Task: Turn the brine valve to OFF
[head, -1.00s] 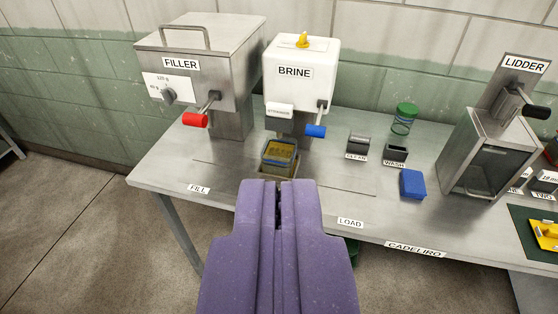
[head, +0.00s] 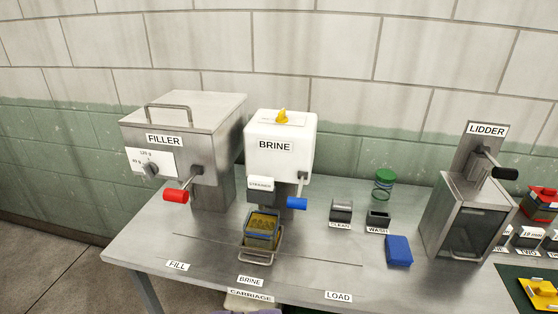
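The white BRINE box (head: 278,150) stands on the steel bench, left of centre. A yellow knob (head: 283,117) sits on its top, over a pale plate whose markings are too small to read. A lever with a blue handle (head: 297,203) is on the box's front right. An open container (head: 262,227) with yellowish-brown contents stands below the box, in a metal carriage (head: 256,258).
The FILLER (head: 185,135), with a red-handled lever (head: 176,196), stands close to the left of the BRINE box. Right of it are the CLEAN holder (head: 341,210), WASH holder (head: 378,218), green-lidded jar (head: 384,180), blue block (head: 398,250) and LIDDER (head: 460,215). Space above the box is clear.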

